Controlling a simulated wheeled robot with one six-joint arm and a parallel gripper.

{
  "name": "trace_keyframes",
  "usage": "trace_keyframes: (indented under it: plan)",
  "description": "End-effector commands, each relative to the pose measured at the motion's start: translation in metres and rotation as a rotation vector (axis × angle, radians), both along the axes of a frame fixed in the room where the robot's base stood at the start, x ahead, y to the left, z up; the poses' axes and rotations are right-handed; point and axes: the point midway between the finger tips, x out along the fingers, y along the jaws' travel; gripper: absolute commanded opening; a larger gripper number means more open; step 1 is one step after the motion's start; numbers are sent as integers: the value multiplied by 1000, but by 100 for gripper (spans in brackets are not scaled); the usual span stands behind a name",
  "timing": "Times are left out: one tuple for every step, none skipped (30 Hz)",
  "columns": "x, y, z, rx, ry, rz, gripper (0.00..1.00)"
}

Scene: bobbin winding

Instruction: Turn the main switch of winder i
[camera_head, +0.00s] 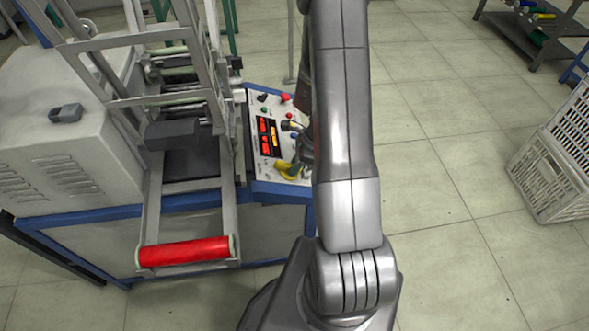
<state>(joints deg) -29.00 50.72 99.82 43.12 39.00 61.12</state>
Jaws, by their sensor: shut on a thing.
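The winder (192,150) stands at the left, with its sloped control panel (258,178) at its right end. A yellow part (284,168), which looks like the main switch's handle, shows at the panel's lower right. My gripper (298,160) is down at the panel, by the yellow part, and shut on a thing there. My arm hides most of the gripper and the panel's right edge, so the grip itself and the switch's angle are not clear.
The panel carries red displays (265,136), a red button (285,98) and other small knobs close to my gripper. A red roller (184,252) sits at the winder's front. White crates (545,190) stand at the right. The tiled floor between is clear.

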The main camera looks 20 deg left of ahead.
Motion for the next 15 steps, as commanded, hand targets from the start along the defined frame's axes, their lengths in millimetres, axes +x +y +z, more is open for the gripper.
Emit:
trace_keyframes:
  plan:
    - [1,0,-4,11,-19,38,0]
    - [1,0,-4,18,-30,66,0]
    - [1,1,-4,26,-43,100,0]
    - [1,1,-4,32,-52,126,0]
    - [1,1,-4,38,-63,151,0]
    - [1,1,-4,46,-76,187,0]
    - [1,1,-4,52,-88,213,0]
    - [2,1,-4,59,-97,237,0]
    - [2,1,-4,67,-110,270,0]
    - [2,1,-4,73,-120,294,0]
    - [2,1,-4,79,-129,319,0]
    - [2,1,-3,87,-142,351,0]
    - [2,1,-3,91,-151,372,0]
    - [2,1,-3,96,-160,394,0]
    - [2,1,-3,103,-170,422,0]
